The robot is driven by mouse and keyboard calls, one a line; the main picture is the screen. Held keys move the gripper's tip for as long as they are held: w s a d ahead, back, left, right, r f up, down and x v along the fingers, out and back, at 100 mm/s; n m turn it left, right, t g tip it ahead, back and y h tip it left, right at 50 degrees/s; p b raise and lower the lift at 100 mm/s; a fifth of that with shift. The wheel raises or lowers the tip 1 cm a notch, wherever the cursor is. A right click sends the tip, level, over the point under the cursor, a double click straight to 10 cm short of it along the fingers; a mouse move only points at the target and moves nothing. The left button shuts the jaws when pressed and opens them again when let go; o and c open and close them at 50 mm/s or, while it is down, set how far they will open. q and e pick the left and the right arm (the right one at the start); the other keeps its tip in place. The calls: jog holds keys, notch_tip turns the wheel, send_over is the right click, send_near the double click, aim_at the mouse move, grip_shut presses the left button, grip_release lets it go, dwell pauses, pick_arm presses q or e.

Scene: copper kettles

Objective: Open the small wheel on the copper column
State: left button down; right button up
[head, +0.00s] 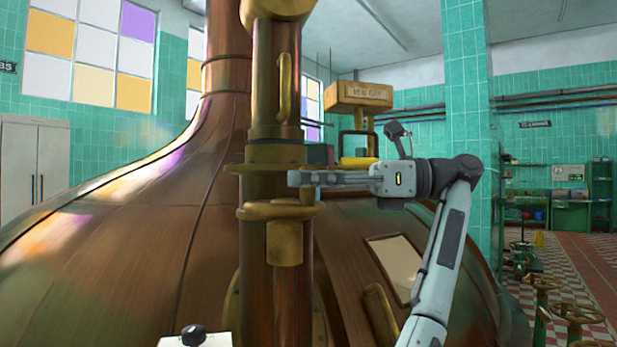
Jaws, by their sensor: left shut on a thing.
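The copper column (277,130) rises in front of the big copper kettle. A small brass wheel (262,212) sits around its front, level, below a flat brass flange (250,169). My left gripper (304,183) reaches in from the right, its fingers pointing left at the right side of the wheel, just above its rim. It is shut on the wheel; the exact contact is partly hidden by the fingers. My right gripper is not in view.
The kettle's domed body (130,255) fills the space behind the column. A brass sign box (358,95) stands behind my gripper. A teal tiled pillar (468,110) is to the right, and several brass valve wheels (578,313) stand at the lower right.

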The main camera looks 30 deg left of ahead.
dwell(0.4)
pick_arm(q)
jog(key=c, duration=1.3)
grip_release()
jog(key=shift+r, duration=0.1)
notch_tip(320, 180, up, 10)
jog(key=shift+f, duration=0.1)
jog(key=shift+c, duration=0.2)
